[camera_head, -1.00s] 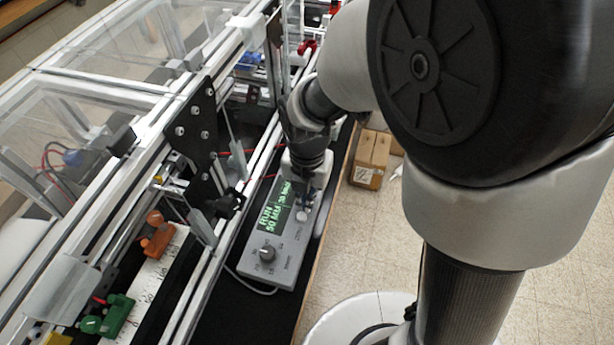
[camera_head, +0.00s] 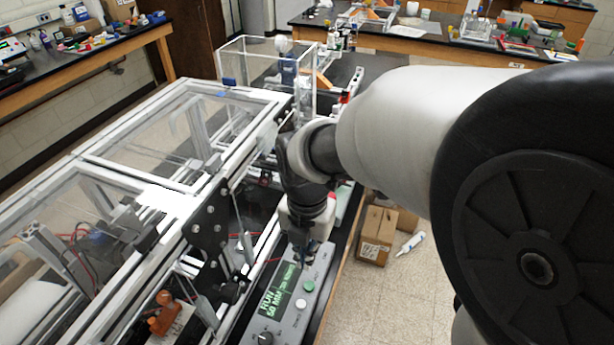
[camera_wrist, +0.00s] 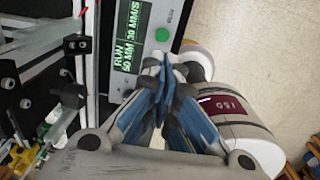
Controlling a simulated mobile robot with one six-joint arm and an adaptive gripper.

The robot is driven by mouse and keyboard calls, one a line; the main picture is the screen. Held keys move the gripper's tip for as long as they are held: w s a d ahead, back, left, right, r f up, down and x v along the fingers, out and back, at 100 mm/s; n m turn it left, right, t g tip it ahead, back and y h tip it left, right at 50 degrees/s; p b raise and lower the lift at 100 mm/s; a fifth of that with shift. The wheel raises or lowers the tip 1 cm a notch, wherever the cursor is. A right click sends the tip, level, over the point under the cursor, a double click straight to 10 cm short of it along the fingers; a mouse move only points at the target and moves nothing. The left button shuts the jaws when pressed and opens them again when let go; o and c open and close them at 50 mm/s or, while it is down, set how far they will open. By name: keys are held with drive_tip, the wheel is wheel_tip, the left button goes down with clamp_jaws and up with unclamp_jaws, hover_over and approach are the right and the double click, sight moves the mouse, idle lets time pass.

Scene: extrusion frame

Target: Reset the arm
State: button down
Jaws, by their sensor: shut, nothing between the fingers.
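My gripper (camera_head: 303,258) points down over the grey control box (camera_head: 311,304) in the head view. In the wrist view its blue-padded fingers (camera_wrist: 165,68) meet at the tips, with nothing seen between them. The control box has a green-lit display (camera_wrist: 130,38) reading "RUN", "50 MM" and "30 MM/S". A green button (camera_wrist: 162,35) sits just beyond the fingertips in the wrist view, and I cannot tell whether they touch the box. My arm (camera_head: 390,125) reaches in from the right and hides part of the bench.
The extrusion frame with clear panels (camera_head: 140,140) stands close on the left. An orange part (camera_head: 165,314) is inside it. Cardboard boxes (camera_head: 376,236) and a white bottle (camera_head: 411,244) lie on the floor to the right. Benches with lab items (camera_head: 440,45) stand at the back.

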idle(0.4)
drive_tip(key=s+d+r+m+t, duration=0.2)
drive_tip(key=s+d+r+m, duration=0.3)
drive_tip(key=m, duration=1.1)
drive_tip(key=s+d+r+m+t, duration=0.2)
drive_tip(key=s+d+r+m, duration=0.3)
drive_tip(key=m, duration=1.1)
drive_tip(key=s+d, duration=0.3)
drive_tip(key=d, duration=0.1)
drive_tip(key=shift+s+r, duration=0.15)
drive_tip(key=shift+r, duration=0.2)
drive_tip(key=c, duration=2.4)
unclamp_jaws()
